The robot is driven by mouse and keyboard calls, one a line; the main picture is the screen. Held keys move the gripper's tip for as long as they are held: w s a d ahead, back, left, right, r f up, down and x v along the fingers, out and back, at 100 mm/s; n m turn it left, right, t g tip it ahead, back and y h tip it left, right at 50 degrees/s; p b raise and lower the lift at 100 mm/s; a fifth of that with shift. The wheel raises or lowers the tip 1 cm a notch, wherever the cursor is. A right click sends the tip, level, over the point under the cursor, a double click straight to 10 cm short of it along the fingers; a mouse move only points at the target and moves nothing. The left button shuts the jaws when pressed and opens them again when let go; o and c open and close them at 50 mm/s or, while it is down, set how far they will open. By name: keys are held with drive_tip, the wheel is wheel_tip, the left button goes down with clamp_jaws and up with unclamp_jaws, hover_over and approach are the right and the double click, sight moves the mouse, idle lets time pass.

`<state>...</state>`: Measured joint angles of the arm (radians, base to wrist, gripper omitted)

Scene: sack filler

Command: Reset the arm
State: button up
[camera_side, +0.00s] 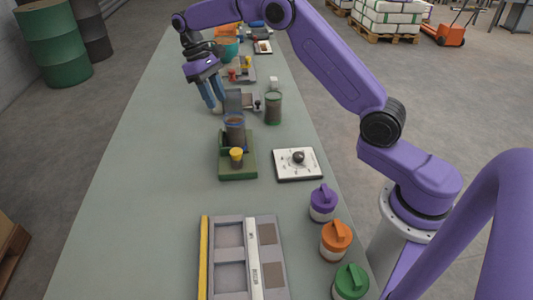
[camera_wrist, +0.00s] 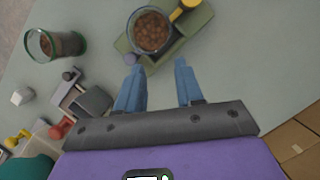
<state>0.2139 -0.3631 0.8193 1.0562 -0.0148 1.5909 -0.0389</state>
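My purple arm reaches over the workbench from the right. My gripper (camera_side: 212,105) hangs above the bench with its blue fingers apart. In the wrist view the gripper (camera_wrist: 158,78) is open, with nothing between the fingertips. A glass of brown pieces (camera_wrist: 151,32) on a green stand (camera_wrist: 187,39) lies just past the fingertips in that view. In the side view the same glass (camera_side: 235,130) stands on the green base (camera_side: 238,172), nearer the camera than my gripper.
A second jar (camera_side: 274,108) and a grey clamp-like device (camera_side: 237,101) stand close by. A dial plate (camera_side: 298,165), purple (camera_side: 323,203), orange (camera_side: 336,240) and green (camera_side: 351,283) lidded jars, and a grey tray (camera_side: 228,272) are nearer the camera. The bench's left side is clear.

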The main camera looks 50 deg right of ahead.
drive_tip(key=s+a+r+n+t, duration=0.1)
drive_tip(key=s+a+r+n, duration=0.2)
drive_tip(key=s, duration=0.6)
drive_tip(key=s+a+r+n+t, duration=0.1)
drive_tip(key=s+a+r+n, duration=0.1)
drive_tip(key=s+a, duration=0.45)
drive_tip(key=s+d+f+n, duration=0.1)
drive_tip(key=s+d, duration=0.1)
drive_tip(key=s, duration=0.6)
drive_tip(key=s+d+f+n+t, duration=0.1)
drive_tip(key=s+d+n, duration=0.1)
drive_tip(key=s, duration=0.6)
drive_tip(key=s+d+f+n+t+y, duration=0.1)
drive_tip(key=s+d+n, duration=0.1)
drive_tip(key=s, duration=0.6)
drive_tip(key=shift+d+f, duration=0.25)
drive_tip(key=shift+d, duration=0.5)
